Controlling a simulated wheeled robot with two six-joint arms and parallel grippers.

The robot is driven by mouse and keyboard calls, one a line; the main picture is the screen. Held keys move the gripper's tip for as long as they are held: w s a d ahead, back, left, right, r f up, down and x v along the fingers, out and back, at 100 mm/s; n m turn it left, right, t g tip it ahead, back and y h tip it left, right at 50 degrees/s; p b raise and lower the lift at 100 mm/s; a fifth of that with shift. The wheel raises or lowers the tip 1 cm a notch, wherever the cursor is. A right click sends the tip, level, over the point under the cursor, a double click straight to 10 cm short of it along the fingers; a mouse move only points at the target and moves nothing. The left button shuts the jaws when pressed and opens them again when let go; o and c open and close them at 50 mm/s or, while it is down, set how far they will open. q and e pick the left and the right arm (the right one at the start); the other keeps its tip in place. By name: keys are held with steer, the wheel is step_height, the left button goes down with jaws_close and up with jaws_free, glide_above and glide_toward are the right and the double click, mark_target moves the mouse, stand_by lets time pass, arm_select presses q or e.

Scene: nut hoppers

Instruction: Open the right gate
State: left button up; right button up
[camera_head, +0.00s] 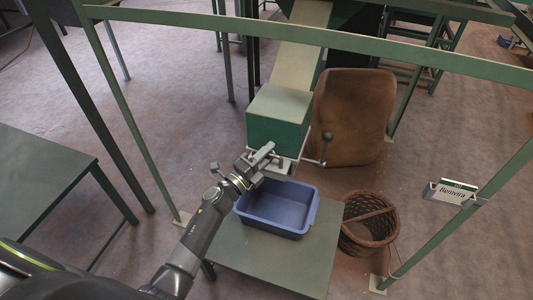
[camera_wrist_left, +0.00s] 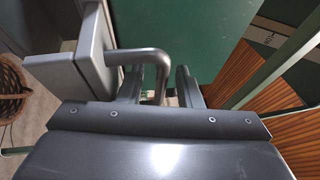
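A green hopper box (camera_head: 277,118) hangs at the lower end of a sloping chute. A light metal outlet frame shows under it, and a rod with a dark knob (camera_head: 327,136) stands at its right. My left gripper (camera_head: 266,156) is at the front of the outlet. In the left wrist view a bent metal handle (camera_wrist_left: 150,55) comes off a grey plate (camera_wrist_left: 98,50). Its bent end lies between the fingers of my left gripper (camera_wrist_left: 162,88), which are open with gaps beside the bar. My right gripper is out of view. The gate's own panel cannot be made out clearly.
A blue tub (camera_head: 305,215) stands on a small green table (camera_head: 265,262) below the outlet. A wicker basket (camera_head: 368,225) is on the floor to the right, by a green post with a sign (camera_head: 452,193). A green rail (camera_head: 350,43) crosses above.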

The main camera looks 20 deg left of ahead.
arm_select(q)
jaws_close()
steer(key=s+p, duration=0.2)
steer(key=s, duration=0.7)
steer(key=shift+s+a+p, duration=0.15)
steer(key=shift+s+p, duration=0.15)
steer(key=shift+s, duration=0.1)
steer(key=shift+f, duration=0.1)
steer(key=shift+o, duration=0.3)
jaws_free()
